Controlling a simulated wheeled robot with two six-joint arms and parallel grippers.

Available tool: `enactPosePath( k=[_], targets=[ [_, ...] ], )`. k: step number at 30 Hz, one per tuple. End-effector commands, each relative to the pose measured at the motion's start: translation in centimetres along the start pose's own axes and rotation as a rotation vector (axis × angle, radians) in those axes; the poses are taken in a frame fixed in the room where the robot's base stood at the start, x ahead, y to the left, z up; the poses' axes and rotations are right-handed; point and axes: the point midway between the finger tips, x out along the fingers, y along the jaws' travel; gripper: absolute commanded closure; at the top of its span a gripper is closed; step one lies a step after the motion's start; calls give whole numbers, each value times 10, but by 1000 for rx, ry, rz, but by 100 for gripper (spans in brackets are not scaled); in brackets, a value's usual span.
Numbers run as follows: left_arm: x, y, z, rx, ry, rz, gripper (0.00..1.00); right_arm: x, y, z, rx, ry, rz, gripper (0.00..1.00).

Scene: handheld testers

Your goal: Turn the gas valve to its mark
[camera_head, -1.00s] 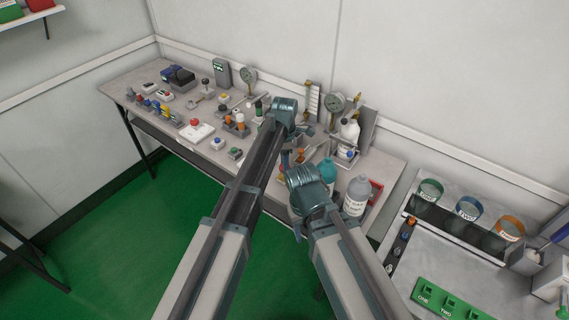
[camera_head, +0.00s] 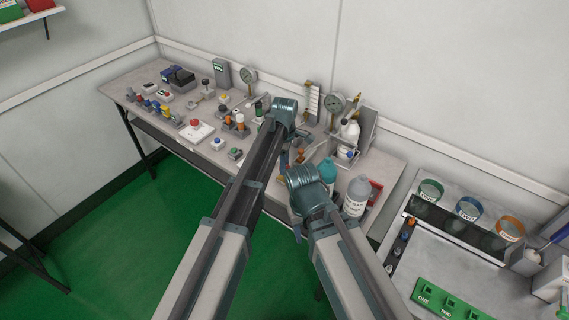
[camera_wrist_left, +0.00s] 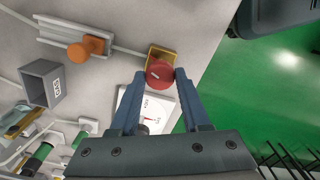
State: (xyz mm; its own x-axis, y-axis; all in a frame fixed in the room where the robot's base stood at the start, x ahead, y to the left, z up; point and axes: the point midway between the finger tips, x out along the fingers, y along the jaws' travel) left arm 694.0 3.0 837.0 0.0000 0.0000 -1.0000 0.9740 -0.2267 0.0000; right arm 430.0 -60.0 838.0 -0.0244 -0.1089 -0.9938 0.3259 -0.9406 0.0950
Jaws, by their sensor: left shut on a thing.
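In the left wrist view a round red knob (camera_wrist_left: 159,76) with a short white line on its face sits on a brass-yellow body (camera_wrist_left: 157,52) at the bench edge. My left gripper (camera_wrist_left: 159,80) is shut on this knob, one finger on each side. A white plate (camera_wrist_left: 163,107) with a scale and a red needle lies beside it, partly behind the fingers. In the head view my left gripper (camera_head: 284,159) is low over the bench, and my arm hides the knob. My right arm ends over the bench's front edge; its gripper's jaws do not show clearly.
An orange knob (camera_wrist_left: 78,54) on a grey base and an open grey box (camera_wrist_left: 42,83) are near the held knob. A grey bottle (camera_head: 356,197) and a teal bottle (camera_head: 327,171) stand close to my right arm. Green floor (camera_head: 120,250) lies open in front.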

Motion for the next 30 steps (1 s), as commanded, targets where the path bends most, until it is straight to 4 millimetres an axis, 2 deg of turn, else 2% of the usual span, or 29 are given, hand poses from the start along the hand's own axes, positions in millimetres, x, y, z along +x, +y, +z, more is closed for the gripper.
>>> enactPosePath(
  k=[30],
  targets=[
    [0,0,0,965,0,0,100,0,0,0,0,0,0,50]
  ],
)
